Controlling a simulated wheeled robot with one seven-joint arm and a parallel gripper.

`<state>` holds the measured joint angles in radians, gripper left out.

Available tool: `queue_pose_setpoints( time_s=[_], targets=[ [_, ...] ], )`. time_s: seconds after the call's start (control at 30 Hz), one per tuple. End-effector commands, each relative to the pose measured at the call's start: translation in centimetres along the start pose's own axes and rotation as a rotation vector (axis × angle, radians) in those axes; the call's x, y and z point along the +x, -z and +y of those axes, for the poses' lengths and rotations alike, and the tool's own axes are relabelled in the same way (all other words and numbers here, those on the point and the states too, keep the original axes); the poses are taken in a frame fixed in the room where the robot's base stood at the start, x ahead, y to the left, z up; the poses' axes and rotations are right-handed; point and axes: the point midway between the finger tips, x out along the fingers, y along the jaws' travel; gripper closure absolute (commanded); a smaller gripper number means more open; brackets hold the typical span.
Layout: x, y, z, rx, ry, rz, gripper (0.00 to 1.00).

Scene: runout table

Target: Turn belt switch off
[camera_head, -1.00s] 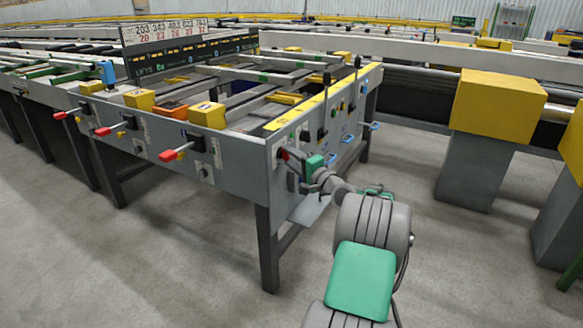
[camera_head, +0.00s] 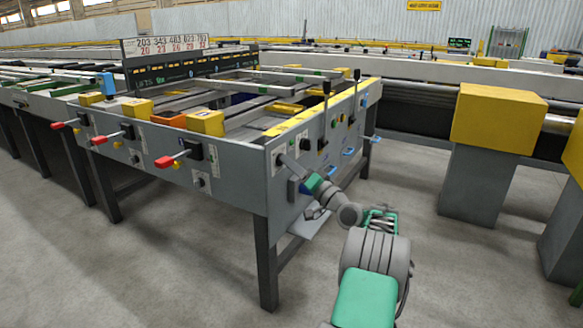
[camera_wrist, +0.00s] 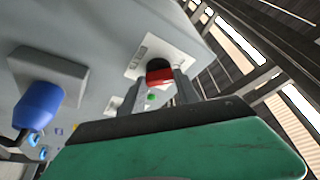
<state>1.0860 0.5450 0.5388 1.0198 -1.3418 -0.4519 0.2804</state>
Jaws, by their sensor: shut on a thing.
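A red and black switch knob (camera_wrist: 159,72) sits on a white plate (camera_wrist: 180,52) on the grey side panel in the wrist view. My gripper (camera_wrist: 161,88) is shut on this knob, with one grey finger on each side of it. In the head view, my gripper (camera_head: 291,169) reaches up and left to the near end of the table's side panel (camera_head: 284,203). The knob is hidden there by the gripper. I cannot read the plate's marks or tell the knob's setting.
A blue knob (camera_wrist: 39,104) stands out from the panel in the wrist view. Red-tipped levers (camera_head: 167,161) line the table's front. Black upright levers (camera_head: 326,88) stand on its side. Yellow-topped posts (camera_head: 498,118) stand at right, with open floor (camera_head: 410,190) between.

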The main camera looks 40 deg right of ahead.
Motion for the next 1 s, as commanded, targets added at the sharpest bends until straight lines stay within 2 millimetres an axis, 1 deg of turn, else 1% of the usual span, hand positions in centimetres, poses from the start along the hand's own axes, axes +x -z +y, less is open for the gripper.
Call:
queue_pose_setpoints(
  time_s=[0.43, 0.47, 0.7, 0.73, 1.0],
  targets=[
    [-0.04, -0.07, 0.10, -0.011, 0.003, -0.001, 1.00],
    [-0.04, -0.07, 0.10, -0.010, 0.003, -0.001, 0.61],
    [-0.03, -0.04, 0.08, -0.010, 0.003, -0.001, 0.42],
    [-0.03, -0.04, 0.08, -0.010, 0.003, -0.001, 0.40],
    [-0.07, -0.06, 0.07, -0.009, 0.004, -0.001, 0.40]
  ],
)
